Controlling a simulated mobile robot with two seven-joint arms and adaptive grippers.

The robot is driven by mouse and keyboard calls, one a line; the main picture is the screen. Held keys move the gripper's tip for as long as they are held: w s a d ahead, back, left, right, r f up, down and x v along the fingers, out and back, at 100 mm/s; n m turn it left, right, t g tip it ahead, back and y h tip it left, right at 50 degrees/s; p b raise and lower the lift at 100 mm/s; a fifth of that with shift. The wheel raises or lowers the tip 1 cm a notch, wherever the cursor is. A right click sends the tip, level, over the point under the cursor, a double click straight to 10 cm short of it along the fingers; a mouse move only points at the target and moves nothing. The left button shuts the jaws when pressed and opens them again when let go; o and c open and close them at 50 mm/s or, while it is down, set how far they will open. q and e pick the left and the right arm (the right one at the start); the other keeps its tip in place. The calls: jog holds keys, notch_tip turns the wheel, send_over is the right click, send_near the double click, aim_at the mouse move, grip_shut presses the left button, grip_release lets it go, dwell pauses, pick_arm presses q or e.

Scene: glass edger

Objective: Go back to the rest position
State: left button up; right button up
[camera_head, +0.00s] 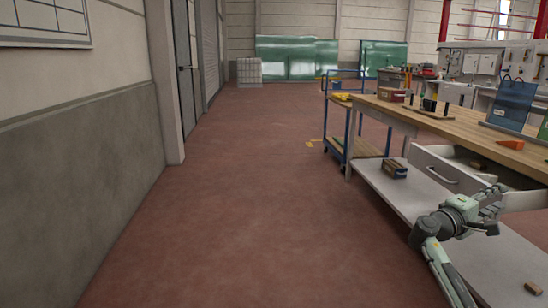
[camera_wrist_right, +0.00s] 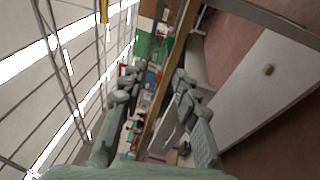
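My right gripper (camera_head: 492,203) is at the lower right of the head view, in front of the workbench and beside its pulled-out drawer (camera_head: 447,175). In the right wrist view its two fingers (camera_wrist_right: 155,84) stand apart with nothing held between them. In the head view, I cannot tell whether the gripper touches the drawer front. My left gripper is not in view.
A blue-framed cart (camera_head: 342,123) stands behind. The reddish floor (camera_head: 260,200) is clear.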

jog(key=w+a+f+m+t+y, duration=0.1)
jog(key=w+f+y, duration=0.25)
jog(key=f, duration=0.25)
jog(key=w+a+f+m+t+y, duration=0.1)
jog(key=w+a+f+y, duration=0.1)
jog(key=f+y, duration=0.3)
jog(key=w+a+f+m+y, duration=0.2)
jog(key=a+f+y, duration=0.4)
jog(key=a+f, duration=0.45)
jog(key=s+a+f+n+g+y, duration=0.1)
jog(key=s+a+f, duration=0.3)
jog(key=s+f, duration=0.4)
jog(key=s+a+f+g+y, duration=0.1)
jog(key=s+a+f, duration=0.2)
jog(key=s+f, duration=0.45)
jog(key=s+a+f+g, duration=0.1)
jog(key=s+a+f, duration=0.1)
jog(key=s, duration=0.6)
jog(key=s+a+f, duration=0.2)
jog(key=s+f, duration=0.2)
jog(key=s, duration=0.5)
jog(key=s+a+f+g, duration=0.1)
jog(key=s+a+f, duration=0.2)
jog(key=s, duration=0.5)
jog(key=shift+s+g+y, duration=0.3)
jog(key=shift+y, duration=0.15)
